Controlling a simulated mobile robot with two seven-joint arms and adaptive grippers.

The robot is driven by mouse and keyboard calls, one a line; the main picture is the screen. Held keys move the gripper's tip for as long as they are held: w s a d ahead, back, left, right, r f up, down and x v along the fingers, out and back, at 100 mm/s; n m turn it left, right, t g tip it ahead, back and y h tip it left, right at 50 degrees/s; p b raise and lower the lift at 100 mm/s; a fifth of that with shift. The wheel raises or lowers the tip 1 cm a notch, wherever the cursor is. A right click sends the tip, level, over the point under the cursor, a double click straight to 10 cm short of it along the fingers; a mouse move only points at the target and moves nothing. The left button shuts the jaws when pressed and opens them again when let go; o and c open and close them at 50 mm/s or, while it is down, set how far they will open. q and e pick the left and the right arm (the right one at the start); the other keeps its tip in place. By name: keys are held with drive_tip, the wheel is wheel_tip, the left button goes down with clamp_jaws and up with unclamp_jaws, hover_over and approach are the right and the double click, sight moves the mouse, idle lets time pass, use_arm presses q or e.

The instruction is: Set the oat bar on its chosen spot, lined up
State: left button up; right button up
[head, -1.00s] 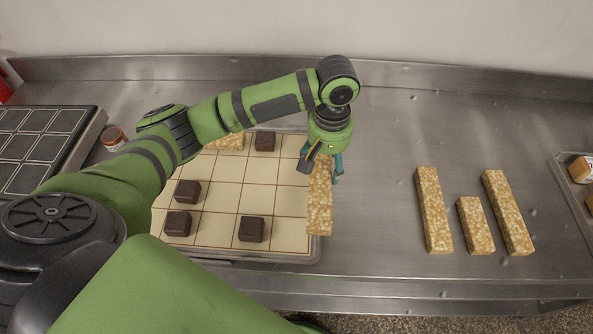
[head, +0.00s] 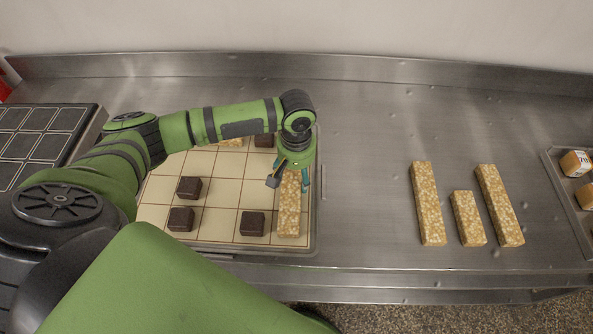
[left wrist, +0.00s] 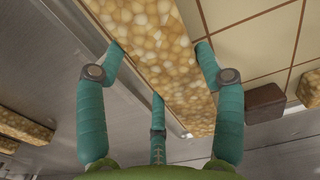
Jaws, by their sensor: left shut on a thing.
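My left gripper (head: 291,181) is shut on an oat bar (head: 289,215) over the right column of the gridded tray (head: 222,190). The bar runs along that column, its near end by the tray's front edge. In the left wrist view the teal fingers straddle the oat bar (left wrist: 165,50), with grid cells to its right and the tray rim to its left. Whether the bar touches the tray cannot be told. My arm hides part of the tray. My right gripper is not in view.
Several dark brown blocks (head: 252,223) stand on the tray, and another oat bar (head: 232,141) lies at its back. Three loose oat bars (head: 427,203) lie on the steel counter at right. A dark gridded tray (head: 40,138) is at left, and another tray (head: 571,195) at far right.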

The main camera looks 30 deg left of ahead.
sight(297, 175)
use_arm(q)
drive_tip(key=shift+f, duration=0.1)
drive_tip(key=o, duration=1.4)
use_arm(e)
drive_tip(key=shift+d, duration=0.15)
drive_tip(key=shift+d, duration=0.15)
use_arm(q)
wheel_tip(297, 175, up, 12)
drive_tip(key=b, duration=0.2)
drive_tip(key=shift+r, duration=0.2)
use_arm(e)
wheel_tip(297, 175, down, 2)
